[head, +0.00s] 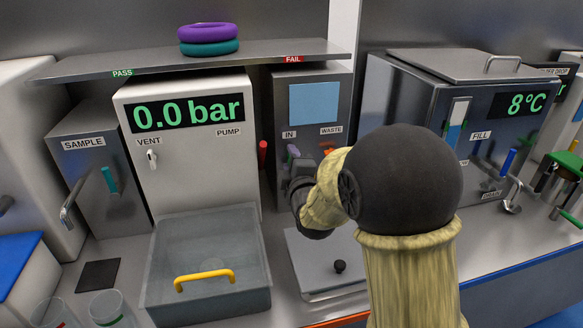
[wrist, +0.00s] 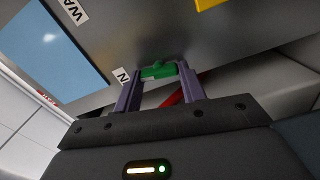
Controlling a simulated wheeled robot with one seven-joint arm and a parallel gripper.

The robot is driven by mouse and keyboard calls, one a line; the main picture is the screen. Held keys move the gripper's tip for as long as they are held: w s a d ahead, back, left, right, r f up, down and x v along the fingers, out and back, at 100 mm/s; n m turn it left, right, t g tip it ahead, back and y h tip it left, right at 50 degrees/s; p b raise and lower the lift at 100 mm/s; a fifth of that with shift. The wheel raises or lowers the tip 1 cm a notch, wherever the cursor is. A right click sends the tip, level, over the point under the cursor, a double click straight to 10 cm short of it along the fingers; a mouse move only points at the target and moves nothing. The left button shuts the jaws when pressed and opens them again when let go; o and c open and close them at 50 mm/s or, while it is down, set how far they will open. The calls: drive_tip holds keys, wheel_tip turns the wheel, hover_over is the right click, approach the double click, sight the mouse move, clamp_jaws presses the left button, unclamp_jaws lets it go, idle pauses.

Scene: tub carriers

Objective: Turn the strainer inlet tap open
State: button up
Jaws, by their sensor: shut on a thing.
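The inlet tap (wrist: 158,71) is a small green handle below the label ending in N in the wrist view. It sits on the grey cabinet (head: 283,110) with a blue window, labelled IN and WASTE in the head view. My gripper (wrist: 157,77) is shut on the green tap, with one purple-grey finger on each side. In the head view my gripper (head: 294,156) is at the cabinet front, just under the IN label, and the green tap is hidden there. My arm covers the lower right of the cabinet.
An orange-yellow part (head: 328,150) sits under the WASTE label, close right of my gripper. A red handle (head: 263,151) stands to the left, beside the white pump unit (head: 190,185). A steel shelf (head: 200,62) overhangs above. A grey tub (head: 205,300) with a yellow handle stands front left.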

drive_tip(key=shift+n+b, duration=0.35)
drive_tip(key=shift+n, duration=0.65)
drive_tip(key=shift+w+d, duration=0.1)
drive_tip(key=shift+r, duration=0.1)
drive_tip(key=o, duration=1)
drive_tip(key=b+v, duration=0.7)
drive_tip(key=v, duration=1)
drive_tip(key=shift+s, duration=0.25)
